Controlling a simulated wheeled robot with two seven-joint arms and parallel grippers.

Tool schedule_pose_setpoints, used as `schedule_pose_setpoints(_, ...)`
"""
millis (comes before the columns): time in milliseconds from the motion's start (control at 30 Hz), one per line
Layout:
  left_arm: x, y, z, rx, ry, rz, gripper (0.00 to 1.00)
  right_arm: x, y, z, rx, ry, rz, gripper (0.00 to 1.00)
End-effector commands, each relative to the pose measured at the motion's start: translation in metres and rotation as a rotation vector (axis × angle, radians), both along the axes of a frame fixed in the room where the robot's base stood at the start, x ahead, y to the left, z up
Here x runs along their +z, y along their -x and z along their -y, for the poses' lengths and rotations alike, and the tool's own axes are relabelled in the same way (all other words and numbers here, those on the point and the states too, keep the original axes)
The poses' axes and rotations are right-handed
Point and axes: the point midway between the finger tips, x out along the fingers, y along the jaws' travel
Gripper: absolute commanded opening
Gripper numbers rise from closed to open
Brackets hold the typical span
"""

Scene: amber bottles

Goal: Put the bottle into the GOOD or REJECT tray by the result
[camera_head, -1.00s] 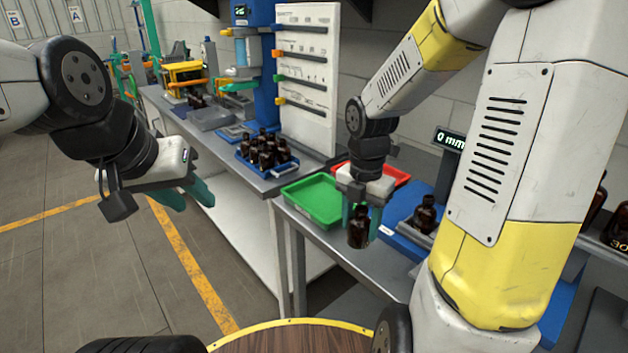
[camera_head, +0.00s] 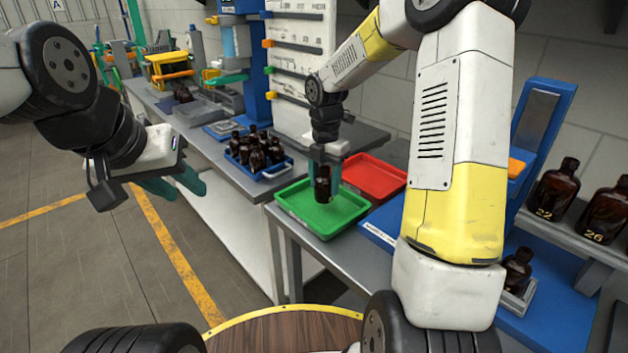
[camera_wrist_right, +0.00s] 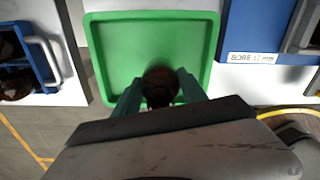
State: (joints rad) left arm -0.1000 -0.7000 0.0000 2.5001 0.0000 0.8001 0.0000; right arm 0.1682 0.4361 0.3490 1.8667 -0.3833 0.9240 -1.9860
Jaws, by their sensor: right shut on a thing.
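My right gripper (camera_head: 324,170) is shut on a dark amber bottle (camera_head: 322,185) and holds it upright over the green tray (camera_head: 345,217). In the right wrist view the bottle (camera_wrist_right: 160,84) is between the green fingers, over the near part of the green tray (camera_wrist_right: 101,50). I cannot tell whether its base touches the tray. The red tray (camera_head: 375,167) lies just behind and to the right, with nothing visible in it. My left gripper (camera_head: 176,184) is at the left, away from the bench; its fingers look apart with nothing between them.
A blue crate (camera_head: 275,172) of several amber bottles stands on the bench left of the green tray. A blue fixture (camera_head: 375,230) is right of it. My right arm hides part of the bench.

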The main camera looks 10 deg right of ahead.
Motion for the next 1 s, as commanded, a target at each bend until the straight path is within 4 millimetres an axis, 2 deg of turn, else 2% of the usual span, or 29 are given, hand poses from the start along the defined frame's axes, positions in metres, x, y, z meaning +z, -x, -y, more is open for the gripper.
schedule_pose_setpoints(100, 0.000, 0.000, 0.000, 0.000, 0.000, 0.000, 0.36, -0.001, -0.013, -0.004, -0.001, -0.001, 0.001, 0.06)
schedule_pose_setpoints(233, 0.000, 0.000, 0.000, 0.000, 0.000, 0.000, 0.36, -0.006, -0.015, -0.004, -0.001, 0.000, -0.001, 0.06)
schedule_pose_setpoints(500, 0.000, 0.000, 0.000, 0.000, 0.000, 0.000, 0.36, -0.037, -0.015, -0.004, 0.000, 0.001, -0.001, 0.06)
schedule_pose_setpoints(833, 0.000, 0.000, 0.000, 0.000, 0.000, 0.000, 0.36, -0.040, -0.015, -0.004, -0.001, 0.000, 0.000, 0.06)
schedule_pose_setpoints(867, 0.000, 0.000, 0.000, 0.000, 0.000, 0.000, 0.36, -0.040, -0.015, -0.004, -0.001, 0.000, 0.000, 0.53)
schedule_pose_setpoints(933, 0.000, 0.000, 0.000, 0.000, 0.000, 0.000, 0.36, -0.039, -0.015, -0.004, -0.001, 0.000, 0.000, 0.67)
schedule_pose_setpoints(967, 0.000, 0.000, 0.000, 0.000, 0.000, 0.000, 0.36, -0.039, -0.015, -0.004, -0.001, 0.000, 0.000, 0.71)
schedule_pose_setpoints(1000, 0.000, 0.000, 0.000, 0.000, 0.000, 0.000, 0.36, -0.039, -0.015, -0.004, -0.001, 0.000, 0.000, 0.71)
